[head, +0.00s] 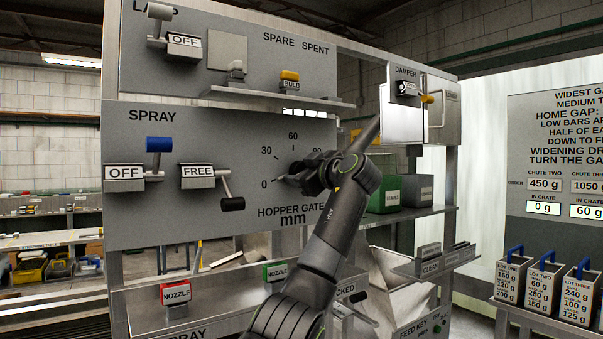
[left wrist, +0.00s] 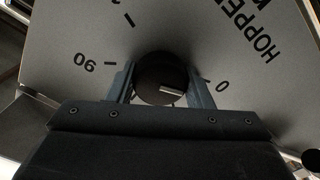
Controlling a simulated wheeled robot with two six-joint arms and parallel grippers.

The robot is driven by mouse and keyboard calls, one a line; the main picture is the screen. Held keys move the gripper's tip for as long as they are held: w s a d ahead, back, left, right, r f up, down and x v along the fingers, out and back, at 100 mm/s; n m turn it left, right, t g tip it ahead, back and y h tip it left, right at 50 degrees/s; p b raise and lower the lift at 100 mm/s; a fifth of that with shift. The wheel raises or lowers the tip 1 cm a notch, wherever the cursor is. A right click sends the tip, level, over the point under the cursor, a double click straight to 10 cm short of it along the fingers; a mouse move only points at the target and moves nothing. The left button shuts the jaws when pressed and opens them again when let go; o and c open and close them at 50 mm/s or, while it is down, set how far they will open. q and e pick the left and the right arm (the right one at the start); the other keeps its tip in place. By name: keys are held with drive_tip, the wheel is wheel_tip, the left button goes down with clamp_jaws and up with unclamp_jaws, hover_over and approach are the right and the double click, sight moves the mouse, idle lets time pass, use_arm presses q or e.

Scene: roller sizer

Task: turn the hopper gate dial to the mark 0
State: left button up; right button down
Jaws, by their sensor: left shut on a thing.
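The hopper gate dial has a scale of 0, 30, 60 and 90 on the grey panel (head: 235,140). In the head view my left gripper (head: 289,180) covers the knob. In the left wrist view the dial (left wrist: 160,76) is a dark round knob between the two fingers of my left gripper (left wrist: 160,88), which is shut on it. A pale pointer bar on the knob points right, roughly toward the 0 mark (left wrist: 222,86). I cannot tell whether it lines up exactly with the tick. My right gripper is not in view.
Left of the dial are the FREE lever (head: 228,190) and the blue-handled SPRAY lever (head: 159,145). A shelf (head: 275,98) runs above the dial. A red nozzle block (head: 175,294) is below.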

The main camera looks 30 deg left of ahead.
use_arm(q)
drive_tip(key=o, duration=1)
drive_tip(key=shift+w, duration=0.1)
drive_tip(key=b+v, duration=0.7)
drive_tip(key=v, duration=1)
drive_tip(key=shift+d+f, duration=0.1)
drive_tip(key=shift+d, duration=0.1)
